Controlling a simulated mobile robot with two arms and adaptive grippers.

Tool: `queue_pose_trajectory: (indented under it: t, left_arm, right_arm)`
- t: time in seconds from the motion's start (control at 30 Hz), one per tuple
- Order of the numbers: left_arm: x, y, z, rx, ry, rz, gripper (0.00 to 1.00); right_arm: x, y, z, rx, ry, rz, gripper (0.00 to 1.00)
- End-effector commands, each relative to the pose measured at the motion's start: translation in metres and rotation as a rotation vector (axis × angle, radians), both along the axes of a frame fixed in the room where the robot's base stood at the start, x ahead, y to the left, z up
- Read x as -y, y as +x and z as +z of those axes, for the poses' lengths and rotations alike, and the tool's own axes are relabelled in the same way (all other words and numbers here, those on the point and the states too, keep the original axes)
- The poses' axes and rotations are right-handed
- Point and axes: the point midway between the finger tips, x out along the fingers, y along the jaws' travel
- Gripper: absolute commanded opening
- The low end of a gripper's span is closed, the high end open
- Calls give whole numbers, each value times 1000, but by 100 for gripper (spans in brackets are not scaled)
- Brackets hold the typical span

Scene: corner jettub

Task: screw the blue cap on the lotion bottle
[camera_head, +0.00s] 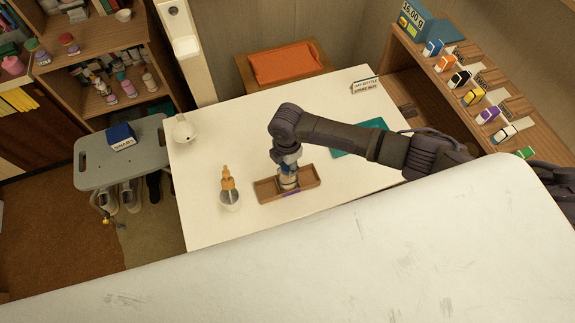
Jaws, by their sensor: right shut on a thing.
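My right gripper (288,178) points down into a shallow wooden tray (309,171) on the white table. It is shut on a small, mostly hidden thing there. Pale and blue patches show around the fingers, but I cannot tell whether they belong to a cap, a bottle or the gripper. A purple patch (291,193) shows at the tray's front edge. I cannot clearly pick out the blue cap or the lotion bottle. My left gripper is not in view.
An orange-topped dispenser (228,184) stands in a pale cup left of the tray. A white rounded vessel (184,131) is at the table's back left. A teal mat (350,143) lies behind my right arm. The front left of the table (205,220) is clear.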

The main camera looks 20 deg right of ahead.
Motion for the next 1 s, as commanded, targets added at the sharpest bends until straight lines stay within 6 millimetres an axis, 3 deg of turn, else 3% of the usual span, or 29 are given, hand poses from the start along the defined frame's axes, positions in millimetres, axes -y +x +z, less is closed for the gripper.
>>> queue_pose_trajectory:
  t: [0.17, 0.7, 1.0]
  left_arm:
    - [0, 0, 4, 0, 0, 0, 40]
    - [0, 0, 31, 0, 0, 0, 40]
    - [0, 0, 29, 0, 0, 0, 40]
  right_arm:
    - [0, 0, 2, 0, 1, -33, 25]
    - [0, 0, 1, -1, 1, -420, 25]
    - [0, 1, -1, 0, 0, -526, 25]
